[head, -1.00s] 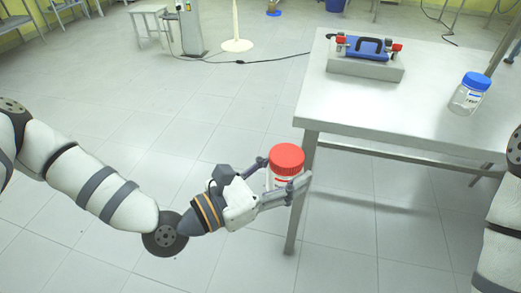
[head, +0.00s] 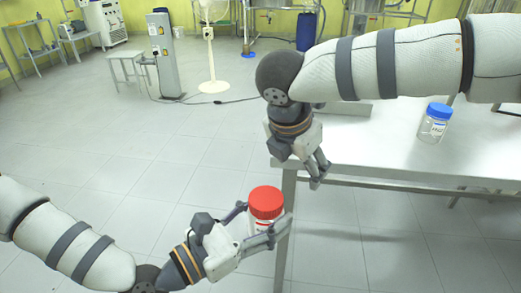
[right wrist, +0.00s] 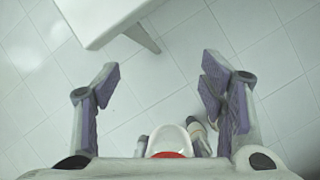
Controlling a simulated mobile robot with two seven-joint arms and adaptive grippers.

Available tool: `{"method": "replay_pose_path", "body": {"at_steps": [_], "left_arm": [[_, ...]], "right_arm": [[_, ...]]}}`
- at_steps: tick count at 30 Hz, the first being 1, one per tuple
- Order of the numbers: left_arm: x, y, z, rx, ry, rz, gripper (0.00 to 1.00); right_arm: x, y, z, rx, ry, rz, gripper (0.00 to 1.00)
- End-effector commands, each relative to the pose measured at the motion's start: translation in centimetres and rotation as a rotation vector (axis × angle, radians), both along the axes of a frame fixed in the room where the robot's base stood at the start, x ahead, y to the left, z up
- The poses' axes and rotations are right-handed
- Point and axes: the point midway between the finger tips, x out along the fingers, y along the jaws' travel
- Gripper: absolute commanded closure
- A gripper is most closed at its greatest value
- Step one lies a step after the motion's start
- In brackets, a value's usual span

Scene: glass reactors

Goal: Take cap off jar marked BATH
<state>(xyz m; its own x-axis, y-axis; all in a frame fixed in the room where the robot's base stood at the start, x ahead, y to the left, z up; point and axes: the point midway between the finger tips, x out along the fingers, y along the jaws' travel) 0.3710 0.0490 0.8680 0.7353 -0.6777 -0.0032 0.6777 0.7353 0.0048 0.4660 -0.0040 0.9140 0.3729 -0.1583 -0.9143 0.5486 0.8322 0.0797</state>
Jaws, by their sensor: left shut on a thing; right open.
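A jar with a red screw cap (head: 265,203) and a pale body stands upright between the fingers of my left gripper (head: 264,218), in front of the table corner. The left gripper is shut on it below the cap; no marking on it is readable. My right gripper (head: 320,173) is open and empty, above and to the right of the red cap, with its fingers pointing down. In the right wrist view, the open right fingers (right wrist: 160,75) show free floor between them. Part of the red cap (right wrist: 168,154) shows at the bottom, partly hidden by the gripper housing.
A clear jar with a blue cap (head: 438,110) and a label too small to read stands on the metal table (head: 385,150). My right arm crosses above the table and hides part of it. A white fan (head: 211,40) stands behind. Open tiled floor lies left.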

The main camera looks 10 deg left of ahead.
Motion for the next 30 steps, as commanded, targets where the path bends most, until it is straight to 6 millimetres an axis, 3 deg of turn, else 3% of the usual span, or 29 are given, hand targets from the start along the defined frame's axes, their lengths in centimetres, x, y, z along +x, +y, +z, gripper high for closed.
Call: {"method": "replay_pose_path", "body": {"at_steps": [3,6,11,14,24,30], "left_arm": [[0.0,0.0,0.0,-0.001,-0.001,0.000,1.00],[0.0,0.0,0.0,0.000,0.000,0.000,1.00],[0.0,0.0,0.0,0.000,0.000,0.000,1.00],[0.0,0.0,0.0,0.000,0.000,0.000,1.00],[0.0,0.0,0.0,0.000,0.000,0.000,1.00],[0.0,0.0,0.0,-0.001,-0.001,0.000,1.00]], "right_arm": [[-4.0,3.2,4.3,0.162,0.131,-0.300,0.35],[-6.7,4.8,6.9,0.230,0.230,-0.457,0.35],[-9.1,6.0,8.9,0.267,0.315,-0.565,0.35],[-9.4,6.1,8.3,0.270,0.328,-0.580,0.35],[-9.4,6.1,2.1,0.271,0.328,-0.577,0.35],[-9.4,6.1,1.2,0.272,0.324,-0.576,0.35]]}}
